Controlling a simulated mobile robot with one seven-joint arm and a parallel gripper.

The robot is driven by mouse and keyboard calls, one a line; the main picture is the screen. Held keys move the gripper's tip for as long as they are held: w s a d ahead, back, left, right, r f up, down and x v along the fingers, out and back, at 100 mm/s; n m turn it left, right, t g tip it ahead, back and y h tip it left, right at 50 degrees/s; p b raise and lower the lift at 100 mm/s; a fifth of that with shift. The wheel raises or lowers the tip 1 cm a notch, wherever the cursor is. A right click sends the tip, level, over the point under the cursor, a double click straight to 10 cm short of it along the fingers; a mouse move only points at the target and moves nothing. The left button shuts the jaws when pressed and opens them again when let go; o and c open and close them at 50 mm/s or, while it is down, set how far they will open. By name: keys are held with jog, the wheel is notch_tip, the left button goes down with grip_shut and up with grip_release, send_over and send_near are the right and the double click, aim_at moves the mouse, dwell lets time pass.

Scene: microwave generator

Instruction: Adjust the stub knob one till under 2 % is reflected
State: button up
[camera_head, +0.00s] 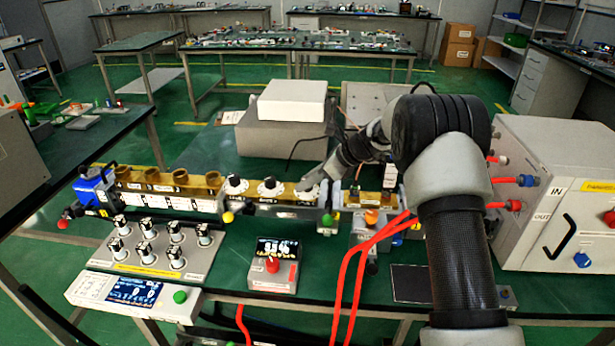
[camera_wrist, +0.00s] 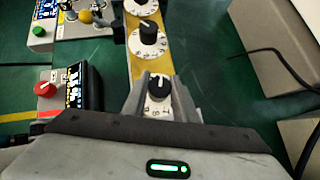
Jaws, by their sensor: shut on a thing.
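Three black-topped stub knobs with white dials stand in a row on the brass waveguide. In the head view they are the left knob (camera_head: 235,184), the middle knob (camera_head: 268,187) and the right knob (camera_head: 306,191). My gripper (camera_wrist: 161,96) is shut on the right-hand knob (camera_wrist: 158,84), one finger on each side of it. The other two knobs (camera_wrist: 149,33) (camera_wrist: 141,7) show beyond it, untouched. The small meter (camera_head: 277,248) has a lit percent display, seemingly in the thirties, but its digits are not sharp. The knob numbers are not readable.
A panel of several black-and-white knobs (camera_head: 160,246) and a white console with a screen (camera_head: 135,292) stand at left front. Red cables (camera_head: 362,262) run beside my arm. A large grey cabinet (camera_head: 548,190) stands at right. The meter has a red button (camera_wrist: 45,89).

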jog(key=shift+n+g+p, duration=0.9)
jog(key=shift+n, duration=0.3)
jog(key=o, duration=1)
jog(key=shift+o, duration=0.2)
jog(key=p+v, duration=0.1)
jog(key=v, duration=1.6)
jog(key=shift+d, duration=0.35)
